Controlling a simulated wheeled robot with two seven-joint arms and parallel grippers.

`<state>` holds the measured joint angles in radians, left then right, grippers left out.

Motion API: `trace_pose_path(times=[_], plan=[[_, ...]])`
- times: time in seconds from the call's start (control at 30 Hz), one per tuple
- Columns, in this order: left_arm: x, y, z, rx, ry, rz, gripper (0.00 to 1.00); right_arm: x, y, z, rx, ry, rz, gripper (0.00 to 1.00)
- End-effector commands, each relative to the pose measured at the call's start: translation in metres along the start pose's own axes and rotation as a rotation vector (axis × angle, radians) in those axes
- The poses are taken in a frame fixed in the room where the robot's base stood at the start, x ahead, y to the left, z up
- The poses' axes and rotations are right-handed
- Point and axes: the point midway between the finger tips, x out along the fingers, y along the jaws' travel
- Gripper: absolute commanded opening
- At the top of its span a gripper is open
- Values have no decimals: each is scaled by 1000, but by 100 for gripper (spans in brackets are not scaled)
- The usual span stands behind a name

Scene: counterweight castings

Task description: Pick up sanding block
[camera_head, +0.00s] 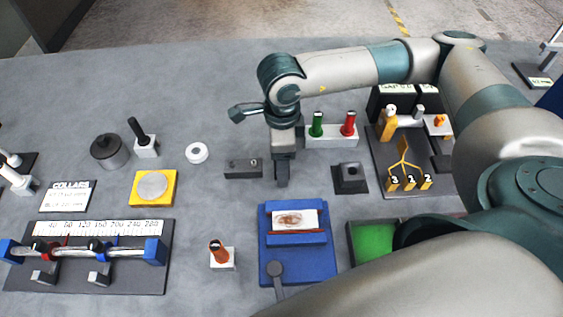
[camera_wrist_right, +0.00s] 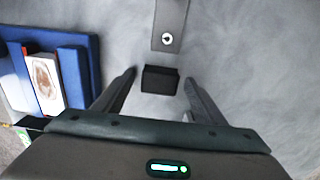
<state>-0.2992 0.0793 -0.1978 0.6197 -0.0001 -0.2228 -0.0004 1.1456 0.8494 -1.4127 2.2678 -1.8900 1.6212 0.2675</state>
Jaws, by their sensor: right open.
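A small black block (camera_wrist_right: 160,80), which looks like the sanding block, lies on the grey table in the right wrist view. It sits between the two spread fingertips of my right gripper (camera_wrist_right: 159,75), with a gap on each side. In the head view my right gripper (camera_head: 282,184) points down above the table, just right of a dark grey plate with holes (camera_head: 243,169). The block cannot be made out there, as the gripper covers that spot. My right gripper is open and empty. My left gripper is not in view.
The dark plate (camera_wrist_right: 170,25) lies just beyond the block in the wrist view. A blue fixture (camera_head: 269,262) holding a white card stands in front of the gripper. A black square holder (camera_head: 350,178) is to the right.

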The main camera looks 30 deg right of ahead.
Motion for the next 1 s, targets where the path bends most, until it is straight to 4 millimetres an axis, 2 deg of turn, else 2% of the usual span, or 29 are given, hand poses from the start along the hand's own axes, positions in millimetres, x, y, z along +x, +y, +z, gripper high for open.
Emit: trace_pose_path(times=[0.37, 0.4, 0.6, 1.0], plan=[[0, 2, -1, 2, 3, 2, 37, 0, 0, 0, 0, 0, 0, 65], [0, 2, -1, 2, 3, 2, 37, 0, 0, 0, 0, 0, 0, 62], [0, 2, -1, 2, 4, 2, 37, 0, 0, 0, 0, 0, 0, 18], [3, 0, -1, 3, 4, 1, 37, -4, 0, 0, 0, -1, 0, 18]])
